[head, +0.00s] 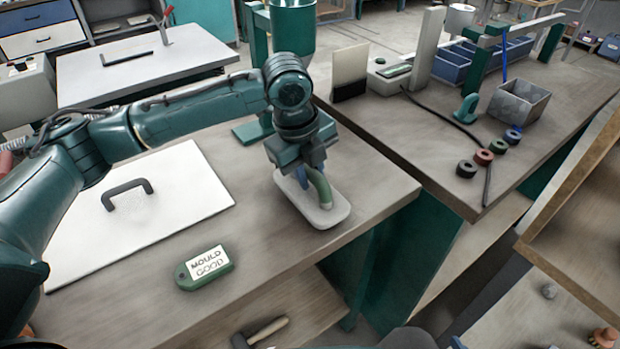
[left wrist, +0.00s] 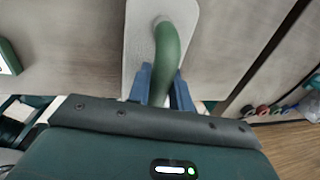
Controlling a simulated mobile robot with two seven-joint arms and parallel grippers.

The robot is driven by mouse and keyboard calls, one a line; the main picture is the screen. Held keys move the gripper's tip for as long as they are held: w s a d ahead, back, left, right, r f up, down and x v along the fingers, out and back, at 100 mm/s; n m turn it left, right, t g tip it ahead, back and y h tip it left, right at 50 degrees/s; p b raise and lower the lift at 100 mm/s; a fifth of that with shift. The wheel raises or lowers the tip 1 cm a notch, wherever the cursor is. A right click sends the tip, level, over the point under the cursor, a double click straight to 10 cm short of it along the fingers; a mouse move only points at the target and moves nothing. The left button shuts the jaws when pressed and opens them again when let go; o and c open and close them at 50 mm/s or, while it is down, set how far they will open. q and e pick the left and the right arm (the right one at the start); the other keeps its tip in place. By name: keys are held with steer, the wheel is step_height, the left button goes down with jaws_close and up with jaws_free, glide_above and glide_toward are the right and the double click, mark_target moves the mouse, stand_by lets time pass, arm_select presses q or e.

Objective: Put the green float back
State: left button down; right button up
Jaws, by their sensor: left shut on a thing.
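The green float (head: 318,212) has a pale flat plate and a curved green handle. It is at the right end of the near bench (head: 270,262), close to the bench edge. My left gripper (head: 308,178) is above the plate with its fingers at the handle. In the left wrist view the blue fingers (left wrist: 160,88) are shut on the green handle (left wrist: 168,50), one on each side. The plate (left wrist: 140,30) lies flat; I cannot tell whether it touches the bench top. My right gripper is not in view.
A white board (head: 140,215) with a dark handle lies left on the bench. A green "MOULD GOOD" tag (head: 204,268) lies near the front edge. A second bench (head: 440,150) to the right holds a grey bin (head: 518,102) and several small dark rings. A hammer (head: 260,332) lies below.

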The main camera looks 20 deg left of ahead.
mark_target(299, 193)
arm_select(q)
steer(key=shift+f, duration=0.9)
steer(key=shift+f, duration=0.1)
steer(key=c, duration=1.3)
jaws_free()
steer(key=shift+o, duration=0.2)
step_height(299, 193, up, 12)
steer(key=s+a, duration=0.1)
steer(key=shift+s+a+p, duration=0.25)
steer(key=shift+s+p, duration=0.15)
